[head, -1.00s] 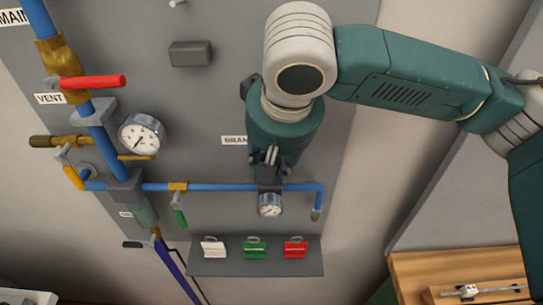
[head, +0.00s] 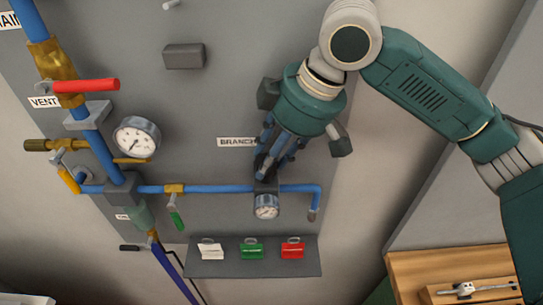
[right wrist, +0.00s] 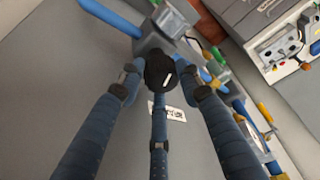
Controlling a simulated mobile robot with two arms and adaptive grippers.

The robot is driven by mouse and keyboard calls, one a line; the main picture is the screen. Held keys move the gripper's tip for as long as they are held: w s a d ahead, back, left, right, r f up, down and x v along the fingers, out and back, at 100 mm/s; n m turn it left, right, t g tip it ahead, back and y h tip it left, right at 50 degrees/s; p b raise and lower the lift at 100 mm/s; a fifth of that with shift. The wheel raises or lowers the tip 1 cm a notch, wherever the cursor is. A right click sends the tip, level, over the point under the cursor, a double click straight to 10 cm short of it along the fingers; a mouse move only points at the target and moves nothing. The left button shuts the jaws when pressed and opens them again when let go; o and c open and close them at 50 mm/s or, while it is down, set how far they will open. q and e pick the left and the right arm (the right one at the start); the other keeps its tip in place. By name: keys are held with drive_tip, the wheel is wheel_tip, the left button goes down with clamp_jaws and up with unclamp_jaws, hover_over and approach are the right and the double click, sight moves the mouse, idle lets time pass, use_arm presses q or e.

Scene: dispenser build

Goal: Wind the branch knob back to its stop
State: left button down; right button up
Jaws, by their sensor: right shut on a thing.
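The branch knob (right wrist: 160,70) is black and round with a white mark on its face, seen in the right wrist view. My right gripper (head: 268,166) is shut on it, with fingers around its sides. In the head view the fingers largely hide the knob, just above the small branch gauge (head: 266,206) on the blue pipe. The white BRANCH label (head: 237,142) is left of the fingers; it also shows between the fingers in the right wrist view (right wrist: 168,112). My left gripper is not in view.
A red-handled vent valve (head: 87,86) and a larger gauge (head: 136,137) are at the left of the grey panel. A green-handled valve (head: 176,218) is on the branch pipe. A shelf (head: 218,268) below holds white, green and red tags. A wooden table (head: 415,268) is at lower right.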

drive_tip(key=shift+w+a+r+n+g, duration=0.1)
drive_tip(key=shift+n+g, duration=0.15)
drive_tip(key=shift+n, duration=0.35)
drive_tip(key=shift+w+a+r+n+g, duration=0.1)
drive_tip(key=shift+n+g, duration=0.15)
drive_tip(key=shift+n, duration=0.35)
drive_tip(key=shift+s, duration=0.1)
drive_tip(key=o, duration=1.1)
drive_tip(key=shift+s+a+f, duration=0.1)
drive_tip(key=shift+a, duration=0.05)
drive_tip(key=v, duration=1.2)
